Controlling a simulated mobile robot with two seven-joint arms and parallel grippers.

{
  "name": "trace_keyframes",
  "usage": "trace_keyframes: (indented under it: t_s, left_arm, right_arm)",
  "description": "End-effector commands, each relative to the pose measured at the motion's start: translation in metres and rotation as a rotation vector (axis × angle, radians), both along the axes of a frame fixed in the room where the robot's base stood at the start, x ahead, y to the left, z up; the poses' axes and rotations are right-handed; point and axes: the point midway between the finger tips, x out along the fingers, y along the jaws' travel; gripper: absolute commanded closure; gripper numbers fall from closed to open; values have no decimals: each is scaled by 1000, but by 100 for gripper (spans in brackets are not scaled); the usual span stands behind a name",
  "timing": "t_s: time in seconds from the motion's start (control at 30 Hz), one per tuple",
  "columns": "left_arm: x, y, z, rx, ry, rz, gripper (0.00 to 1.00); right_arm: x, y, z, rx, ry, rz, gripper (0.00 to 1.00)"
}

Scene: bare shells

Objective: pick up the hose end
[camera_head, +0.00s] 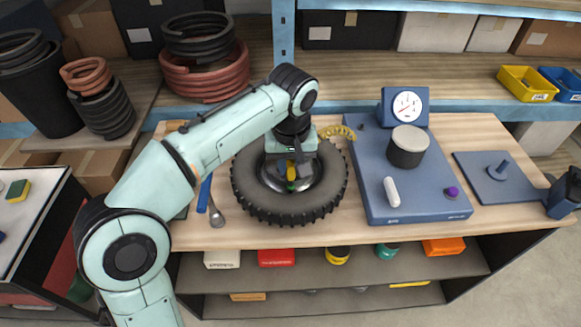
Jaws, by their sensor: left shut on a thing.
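My left gripper (291,175) is over the middle of a black tire (246,193) on a silver rim, which lies flat on the workbench. The gripper is shut on a small yellow and green piece (291,185), which looks like the hose end. The jaws cover part of it, and I cannot tell whether it touches the rim. A yellow coiled hose (338,132) shows just right of the gripper, at the tire's far edge. Its link to the held piece is hidden behind the gripper. My right gripper is not in view.
A blue machine (390,200) with a dial gauge (407,105) stands right of the tire. A blue-handled tool (204,195) lies left of it. A blue plate (495,180) lies further right on the wooden bench (455,132). Shelves with hoses and boxes stand behind.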

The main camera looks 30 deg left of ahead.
Motion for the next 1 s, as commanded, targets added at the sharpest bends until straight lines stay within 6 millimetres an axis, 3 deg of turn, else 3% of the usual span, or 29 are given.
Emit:
trace_keyframes:
  t_s: [0.27, 0.5, 0.7, 1.0]
  left_arm:
    - [3, -1, 78, -2, -10, -2, 100]
    - [3, -1, 144, -1, -11, -1, 100]
    - [2, 0, 173, -1, -6, -2, 100]
    - [0, 0, 181, 1, -1, -1, 100]
  right_arm:
    - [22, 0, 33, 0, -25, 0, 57]
    - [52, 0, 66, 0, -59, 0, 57]
    - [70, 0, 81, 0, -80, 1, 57]
    - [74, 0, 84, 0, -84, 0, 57]
